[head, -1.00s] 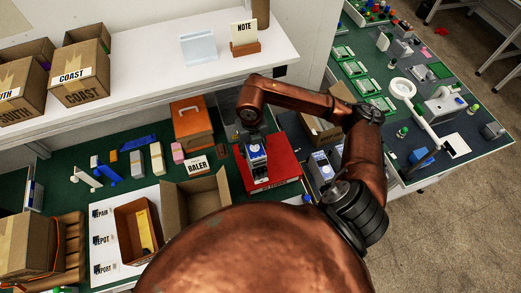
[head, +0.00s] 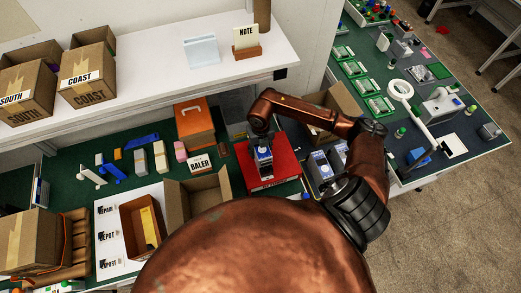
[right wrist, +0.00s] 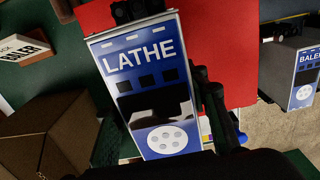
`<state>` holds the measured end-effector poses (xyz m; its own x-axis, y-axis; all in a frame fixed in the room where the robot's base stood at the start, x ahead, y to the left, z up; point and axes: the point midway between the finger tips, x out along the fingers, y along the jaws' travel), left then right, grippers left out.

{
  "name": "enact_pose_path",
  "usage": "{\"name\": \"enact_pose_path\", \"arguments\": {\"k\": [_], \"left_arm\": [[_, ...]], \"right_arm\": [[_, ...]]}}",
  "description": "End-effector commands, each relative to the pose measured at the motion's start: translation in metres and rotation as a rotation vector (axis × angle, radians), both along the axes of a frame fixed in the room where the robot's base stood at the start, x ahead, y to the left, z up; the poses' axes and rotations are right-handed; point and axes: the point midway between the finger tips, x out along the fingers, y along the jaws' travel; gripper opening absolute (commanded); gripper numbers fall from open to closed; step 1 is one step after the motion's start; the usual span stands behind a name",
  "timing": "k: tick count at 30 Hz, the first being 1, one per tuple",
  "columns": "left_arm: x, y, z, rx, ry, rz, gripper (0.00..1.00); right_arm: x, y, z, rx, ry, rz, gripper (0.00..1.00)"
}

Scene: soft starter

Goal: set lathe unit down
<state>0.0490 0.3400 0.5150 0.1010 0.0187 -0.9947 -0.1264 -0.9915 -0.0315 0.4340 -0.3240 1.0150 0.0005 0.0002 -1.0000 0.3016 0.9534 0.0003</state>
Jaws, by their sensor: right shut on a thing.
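The lathe unit (head: 264,160) is a blue and white box-shaped device. In the right wrist view its face (right wrist: 152,90) reads LATHE, with dark squares and a round dotted grille. My right gripper (head: 259,139) is shut on it over a red surface (head: 283,171). The unit is slightly tilted in the wrist view. Its underside is hidden, so I cannot tell whether it touches the red surface. A dark finger lies along the unit's right side in the wrist view. My left gripper is not in view.
Two similar units (head: 320,165) stand right of the red surface; one reads BALER (right wrist: 305,75) in the wrist view. A BALER sign (head: 201,164), an orange case (head: 195,124) and an open carton (head: 205,195) are to the left. A white shelf (head: 150,91) runs behind.

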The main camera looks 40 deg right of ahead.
Motion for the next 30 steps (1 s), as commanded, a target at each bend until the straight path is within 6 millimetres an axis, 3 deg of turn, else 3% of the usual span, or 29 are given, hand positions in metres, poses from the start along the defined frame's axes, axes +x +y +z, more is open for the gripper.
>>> {"name": "enact_pose_path", "arguments": {"k": [5,6,13,25,30], "left_arm": [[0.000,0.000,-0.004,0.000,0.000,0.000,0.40],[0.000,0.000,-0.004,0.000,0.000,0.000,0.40],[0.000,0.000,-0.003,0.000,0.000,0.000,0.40],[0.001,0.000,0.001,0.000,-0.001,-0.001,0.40],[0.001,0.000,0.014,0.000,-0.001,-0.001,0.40]], "right_arm": [[0.001,0.000,-0.003,0.000,-0.001,0.000,0.00],[0.000,0.000,-0.004,-0.001,0.000,0.000,0.42],[0.000,0.000,-0.003,-0.001,0.000,0.000,0.58],[0.000,0.000,0.001,0.000,0.000,0.000,0.59],[0.001,0.000,0.023,-0.002,-0.002,0.000,0.59]]}}
